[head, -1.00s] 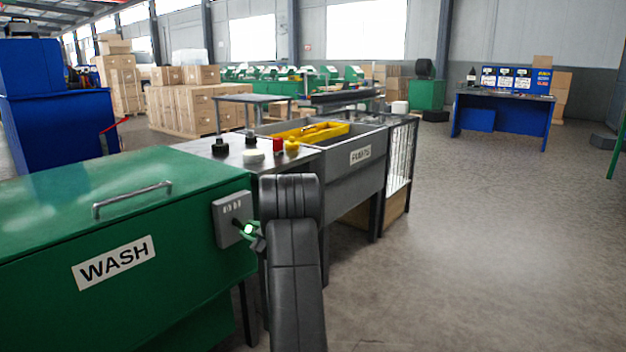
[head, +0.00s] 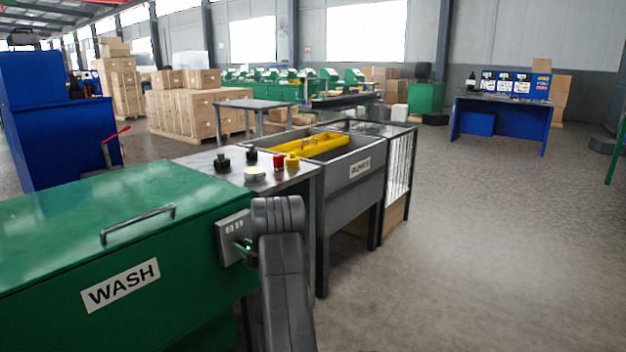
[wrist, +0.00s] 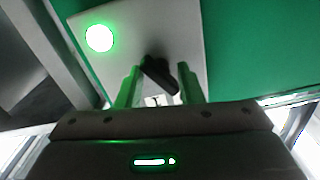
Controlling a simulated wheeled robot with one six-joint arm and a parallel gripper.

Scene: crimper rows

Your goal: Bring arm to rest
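My arm (head: 283,280) stands bent in front of the green wash tank (head: 60,240), beside the grey control box (head: 231,236) on the tank's end. My gripper is largely hidden behind the arm in the head view. In the wrist view my gripper (wrist: 159,70) has two green fingers set apart, facing the box's grey plate (wrist: 185,30). A black turn knob (wrist: 160,75) sits tilted between the fingers. Contact with the knob cannot be told. A round green lamp (wrist: 99,38) glows on the plate.
A steel table (head: 215,158) with black, red and yellow knobs stands behind the tank. Beyond it are a grey sink (head: 350,185) with a yellow tray (head: 325,146) and a wire-sided stand (head: 400,170). The floor (head: 470,250) on the right is clear.

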